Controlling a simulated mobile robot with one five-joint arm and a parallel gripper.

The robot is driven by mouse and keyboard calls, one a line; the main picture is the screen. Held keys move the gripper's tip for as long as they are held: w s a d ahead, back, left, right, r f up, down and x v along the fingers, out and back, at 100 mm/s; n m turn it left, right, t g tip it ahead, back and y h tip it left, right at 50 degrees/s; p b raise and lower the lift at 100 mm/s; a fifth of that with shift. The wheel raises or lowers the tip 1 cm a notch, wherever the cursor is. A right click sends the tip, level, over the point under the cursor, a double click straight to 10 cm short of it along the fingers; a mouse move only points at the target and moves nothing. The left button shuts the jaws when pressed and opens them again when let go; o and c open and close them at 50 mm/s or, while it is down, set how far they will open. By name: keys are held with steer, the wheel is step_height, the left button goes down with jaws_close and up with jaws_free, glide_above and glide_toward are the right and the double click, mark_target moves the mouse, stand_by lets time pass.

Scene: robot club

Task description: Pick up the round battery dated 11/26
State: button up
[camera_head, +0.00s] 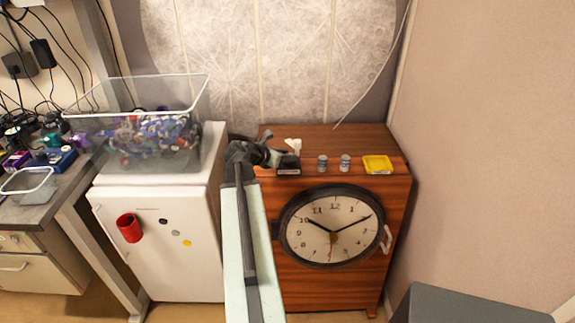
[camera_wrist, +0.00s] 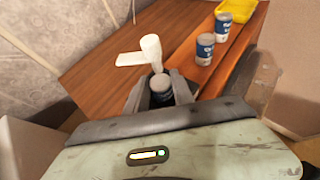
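In the wrist view a round battery (camera_wrist: 160,85), with a grey top and dark blue side, stands between the two fingers of my gripper (camera_wrist: 161,97). The fingers flank it closely; I cannot tell whether they press on it. Two more round batteries, a middle one (camera_wrist: 205,48) and a far one (camera_wrist: 222,26), stand upright on the wooden cabinet top. In the head view these two (camera_head: 322,163) (camera_head: 345,163) are right of my gripper (camera_head: 287,161). The dates are too small to read in either view.
A yellow tray (camera_head: 377,164) lies right of the batteries on the cabinet (camera_head: 343,141). A white object (camera_wrist: 150,50) stands just behind my gripper. A clock (camera_head: 331,226) is on the cabinet's front. A clear bin (camera_head: 190,100) sits on a white fridge (camera_head: 160,260) to the left.

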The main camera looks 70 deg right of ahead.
jaws_close()
steer(key=shift+r, duration=0.1)
step_height(320, 180, up, 10)
steer(key=p, duration=1)
